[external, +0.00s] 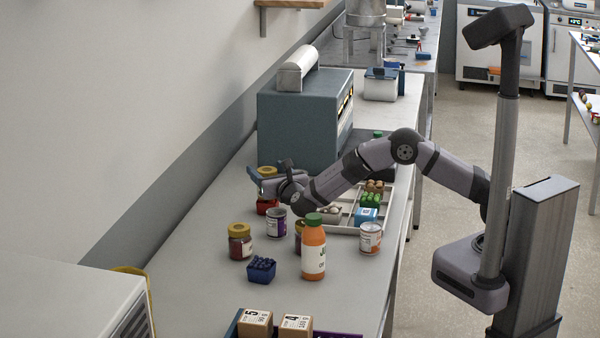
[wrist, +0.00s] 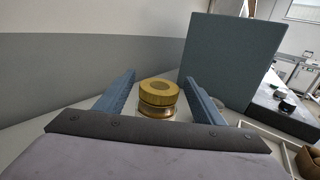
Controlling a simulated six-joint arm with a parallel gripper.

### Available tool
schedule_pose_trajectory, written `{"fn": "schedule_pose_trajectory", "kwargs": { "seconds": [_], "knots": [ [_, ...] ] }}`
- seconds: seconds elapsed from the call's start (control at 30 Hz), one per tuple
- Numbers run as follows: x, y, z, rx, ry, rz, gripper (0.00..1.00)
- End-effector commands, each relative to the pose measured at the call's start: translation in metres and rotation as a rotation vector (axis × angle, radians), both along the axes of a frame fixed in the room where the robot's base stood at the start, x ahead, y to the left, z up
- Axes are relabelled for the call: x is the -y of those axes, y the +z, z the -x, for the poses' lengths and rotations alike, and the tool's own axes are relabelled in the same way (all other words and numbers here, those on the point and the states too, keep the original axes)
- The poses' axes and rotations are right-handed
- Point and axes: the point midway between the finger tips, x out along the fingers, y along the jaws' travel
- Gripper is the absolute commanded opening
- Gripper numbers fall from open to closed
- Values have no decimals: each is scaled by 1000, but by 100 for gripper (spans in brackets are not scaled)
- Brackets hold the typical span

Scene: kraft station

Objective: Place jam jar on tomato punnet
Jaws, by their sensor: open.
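A jar with a gold lid (external: 267,171) stands upright between the jaws of my gripper (external: 268,183). Its lid also shows in the wrist view (wrist: 158,93), with a gap to the finger on each side. My gripper is open around the jar and does not visibly pinch it. The red tomato punnet (external: 267,207) shows directly below the gripper and jar in the external view. My gripper hides most of the jar's body, so the contact between jar and punnet cannot be seen.
Another gold-lidded jar (external: 240,242), a purple-labelled can (external: 276,224), a blueberry punnet (external: 262,270) and an orange bottle (external: 313,250) stand nearer the camera. A grey-blue box-shaped machine (external: 300,125) stands behind the gripper. A divided tray (external: 345,222) lies to the right.

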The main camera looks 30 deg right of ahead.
Motion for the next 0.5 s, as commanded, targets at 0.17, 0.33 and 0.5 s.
{"fn": "schedule_pose_trajectory", "kwargs": {
  "seconds": [0.17,0.33,0.5],
  "knots": [
    [-5,-2,23,0,4,0,63],
    [-9,-2,48,1,4,0,63],
    [-12,-2,66,0,2,0,63]
  ]
}}
